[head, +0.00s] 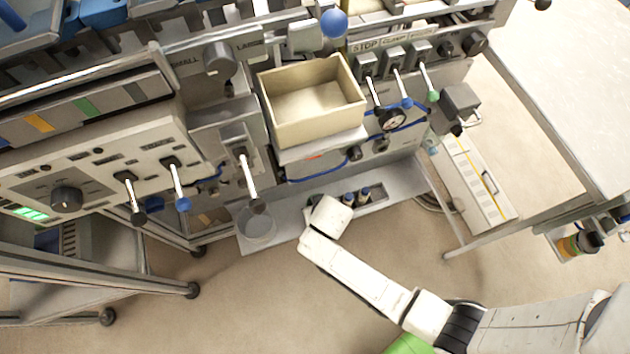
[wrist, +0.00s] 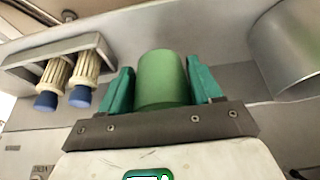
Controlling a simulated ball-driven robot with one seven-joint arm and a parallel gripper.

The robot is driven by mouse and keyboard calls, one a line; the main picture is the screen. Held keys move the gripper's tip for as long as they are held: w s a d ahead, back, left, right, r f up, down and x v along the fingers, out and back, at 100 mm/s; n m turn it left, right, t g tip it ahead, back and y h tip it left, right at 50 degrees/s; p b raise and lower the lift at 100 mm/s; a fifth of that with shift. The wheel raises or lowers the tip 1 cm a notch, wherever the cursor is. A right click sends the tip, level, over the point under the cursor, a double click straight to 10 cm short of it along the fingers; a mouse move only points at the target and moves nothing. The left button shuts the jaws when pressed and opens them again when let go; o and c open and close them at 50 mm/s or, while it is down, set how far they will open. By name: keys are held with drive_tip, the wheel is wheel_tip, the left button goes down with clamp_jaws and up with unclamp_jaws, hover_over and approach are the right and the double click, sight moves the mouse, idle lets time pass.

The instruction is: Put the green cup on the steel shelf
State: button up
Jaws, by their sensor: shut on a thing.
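The green cup (wrist: 163,80) is between the two green fingers of my gripper (wrist: 162,88) in the wrist view, and my gripper is shut on it. The steel shelf (head: 405,181) is the low grey ledge at the foot of the machine in the head view. It also fills the background behind the cup in the wrist view (wrist: 232,85). In the head view the white end of my arm is over the shelf's front edge and hides the cup and fingers. I cannot tell whether the cup touches the shelf.
A grey metal can (head: 257,226) stands at the shelf's left end, right of the cup in the wrist view (wrist: 290,50). A small tray (wrist: 50,55) with two blue-ended cream pieces is on the other side. A beige open box (head: 310,100) sits above the shelf.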

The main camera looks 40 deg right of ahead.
drive_tip(key=shift+w+a+f, duration=0.1)
drive_tip(key=shift+w+f, duration=0.35)
drive_tip(key=shift+f, duration=0.05)
drive_tip(key=shift+w+f+b, duration=0.1)
drive_tip(key=shift+f+b, duration=0.55)
drive_tip(key=shift+f, duration=0.95)
drive_tip(key=shift+f, duration=0.2)
drive_tip(key=o, duration=1)
drive_tip(key=shift+o, duration=0.2)
